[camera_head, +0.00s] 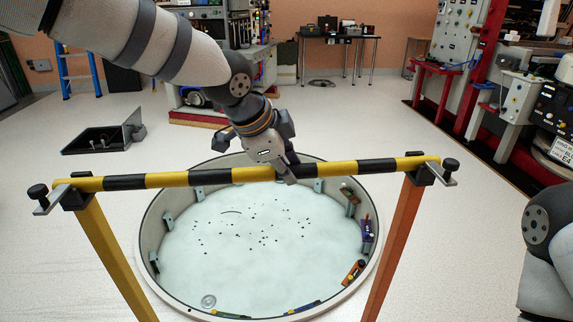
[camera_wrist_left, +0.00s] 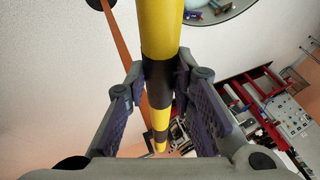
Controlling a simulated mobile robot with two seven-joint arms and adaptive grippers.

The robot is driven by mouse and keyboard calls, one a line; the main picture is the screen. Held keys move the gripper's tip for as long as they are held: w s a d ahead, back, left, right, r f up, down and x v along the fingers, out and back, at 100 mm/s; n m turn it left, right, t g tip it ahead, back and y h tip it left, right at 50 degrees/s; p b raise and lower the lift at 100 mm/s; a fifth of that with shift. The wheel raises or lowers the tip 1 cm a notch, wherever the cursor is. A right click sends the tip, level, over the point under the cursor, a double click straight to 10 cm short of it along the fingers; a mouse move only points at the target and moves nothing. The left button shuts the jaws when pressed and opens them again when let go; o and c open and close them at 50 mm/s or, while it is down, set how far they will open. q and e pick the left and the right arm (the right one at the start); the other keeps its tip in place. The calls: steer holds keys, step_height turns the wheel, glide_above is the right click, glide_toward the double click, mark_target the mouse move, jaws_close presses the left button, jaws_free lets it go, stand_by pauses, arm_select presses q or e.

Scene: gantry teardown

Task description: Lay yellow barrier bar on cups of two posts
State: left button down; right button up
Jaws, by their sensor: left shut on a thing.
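The yellow and black barrier bar (camera_head: 215,176) spans the head view from the left post (camera_head: 112,255) to the right post (camera_head: 394,250). Its left end lies at the left post's cup (camera_head: 76,200) and its right end at the right post's cup (camera_head: 420,175). I cannot tell whether it bears fully on both. My left gripper (camera_head: 283,168) is shut on the bar, right of its middle. In the left wrist view the bar (camera_wrist_left: 160,28) runs between the fingers (camera_wrist_left: 160,80). My right gripper is out of view; only part of its arm shows at the right edge.
A round pit (camera_head: 145,240) with a pale floor and several small items lies behind and below the bar. An open floor hatch (camera_head: 95,140) is at left. A blue ladder (camera_head: 78,70), a bench (camera_head: 340,38) and red-framed machinery (camera_head: 490,70) stand farther back.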

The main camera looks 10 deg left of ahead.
arm_select(q)
steer(key=shift+f, duration=0.2)
stand_by(0.4)
steer(key=c, duration=1.3)
jaws_free()
steer(key=shift+f, duration=0.1)
steer(key=v, duration=1.2)
